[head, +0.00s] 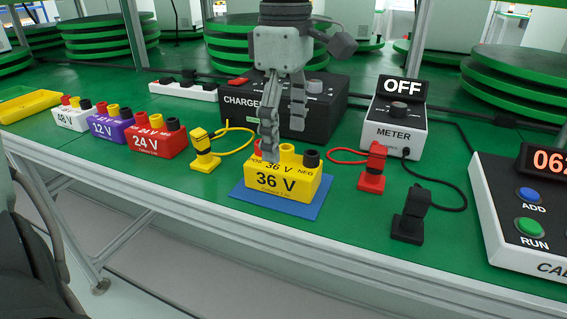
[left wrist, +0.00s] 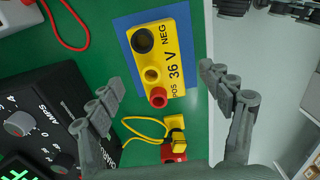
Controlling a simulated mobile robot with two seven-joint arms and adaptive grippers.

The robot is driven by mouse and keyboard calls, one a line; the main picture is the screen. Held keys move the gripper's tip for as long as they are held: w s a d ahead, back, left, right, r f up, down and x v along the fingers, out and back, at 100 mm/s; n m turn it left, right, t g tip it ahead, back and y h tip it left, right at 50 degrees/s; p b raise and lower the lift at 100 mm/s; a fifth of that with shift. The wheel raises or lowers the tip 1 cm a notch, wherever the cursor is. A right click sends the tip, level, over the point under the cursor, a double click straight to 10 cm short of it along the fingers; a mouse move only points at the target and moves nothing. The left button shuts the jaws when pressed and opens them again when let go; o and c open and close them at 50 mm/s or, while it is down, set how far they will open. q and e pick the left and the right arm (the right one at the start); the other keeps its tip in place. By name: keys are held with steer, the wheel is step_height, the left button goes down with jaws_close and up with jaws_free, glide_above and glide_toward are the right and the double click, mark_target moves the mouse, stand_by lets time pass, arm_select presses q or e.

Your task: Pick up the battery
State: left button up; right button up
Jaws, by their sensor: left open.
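The yellow 36 V battery (head: 282,183) stands on a blue mat (head: 235,192) on the green table, with red, yellow and black terminals on top. In the left wrist view the battery (left wrist: 163,55) shows from above, on the blue mat (left wrist: 122,22). My left gripper (head: 284,130) points down over the battery and hides part of its red terminal in the head view. In the left wrist view its two fingers (left wrist: 160,88) are wide apart with nothing between the pads, and the battery shows beyond them. I cannot tell whether a finger touches it. My right gripper is out of view.
Red 24 V (head: 157,143), purple 12 V (head: 112,130) and white 48 V (head: 72,118) batteries stand left. A black charger (head: 325,115) is close behind the gripper. Yellow (head: 204,160), red (head: 372,178) and black (head: 408,225) cabled plugs flank the mat. The meter (head: 395,135) reads OFF.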

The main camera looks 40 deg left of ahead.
mark_target(286, 161)
arm_select(q)
step_height(286, 161, down, 6)
steer(key=shift+r, duration=0.1)
steer(key=shift+f, duration=0.55)
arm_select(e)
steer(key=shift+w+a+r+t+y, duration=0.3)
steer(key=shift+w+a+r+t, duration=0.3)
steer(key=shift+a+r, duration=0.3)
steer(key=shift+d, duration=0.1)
arm_select(q)
steer(key=shift+w, duration=0.1)
jaws_close()
